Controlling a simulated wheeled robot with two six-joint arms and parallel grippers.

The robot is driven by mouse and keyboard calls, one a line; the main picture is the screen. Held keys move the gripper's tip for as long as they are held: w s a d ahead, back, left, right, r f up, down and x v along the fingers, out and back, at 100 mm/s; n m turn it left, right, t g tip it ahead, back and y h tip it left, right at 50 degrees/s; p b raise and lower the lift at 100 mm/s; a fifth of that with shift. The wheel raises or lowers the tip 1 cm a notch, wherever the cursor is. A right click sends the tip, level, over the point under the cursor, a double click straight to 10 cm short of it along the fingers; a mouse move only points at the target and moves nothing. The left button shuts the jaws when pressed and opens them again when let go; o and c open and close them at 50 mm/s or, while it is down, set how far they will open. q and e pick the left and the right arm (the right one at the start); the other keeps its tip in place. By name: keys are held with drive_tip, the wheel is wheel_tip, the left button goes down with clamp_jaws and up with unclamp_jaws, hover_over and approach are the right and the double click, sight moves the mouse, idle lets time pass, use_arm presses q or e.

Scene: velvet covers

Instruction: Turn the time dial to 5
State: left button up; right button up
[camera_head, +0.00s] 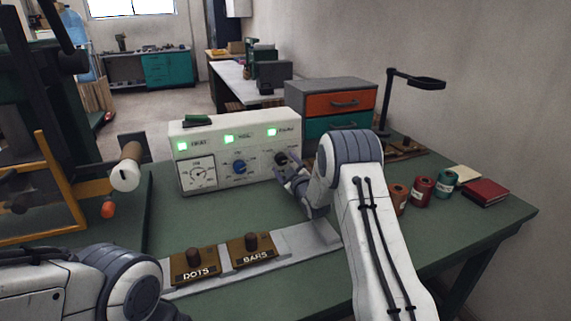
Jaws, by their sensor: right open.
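A white control box (215,140) stands on the green table, with several small green lights along its top. Its front carries a round gauge (198,174) at left, a blue dial (239,167) in the middle and a dark dial (281,158) at right. The small labels and scale numbers are too small to read, so I cannot tell which dial is marked time or where it points. My right gripper (293,183) is open just in front of and below the dark dial; I cannot tell whether it touches it. My left arm shows at lower left; its gripper is out of frame.
Two wooden blocks marked DOTS (195,267) and BARS (251,250) sit on a grey strip in front. Several spools (421,188) and a red book (483,192) lie at right. A drawer cabinet (332,101) stands behind. A wooden frame (50,190) stands at left.

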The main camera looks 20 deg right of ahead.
drive_tip(key=shift+w, duration=0.4)
drive_tip(key=shift+d, duration=0.15)
clamp_jaws()
drive_tip(key=shift+f+n+b, duration=0.2)
drive_tip(key=shift+n+b, duration=0.5)
drive_tip(key=shift+b, duration=0.35)
drive_tip(key=n+b, duration=1)
drive_tip(key=b, duration=0.4)
drive_tip(key=shift+f+n, duration=0.15)
drive_tip(key=shift+n, duration=0.15)
drive_tip(key=n+b, duration=0.9)
drive_tip(key=b, duration=0.4)
drive_tip(key=shift+n+b, duration=0.3)
drive_tip(key=shift+n, duration=0.1)
drive_tip(key=shift+r+n+b, duration=0.3)
drive_tip(key=shift+n+b, duration=0.9)
drive_tip(key=shift+n, duration=0.2)
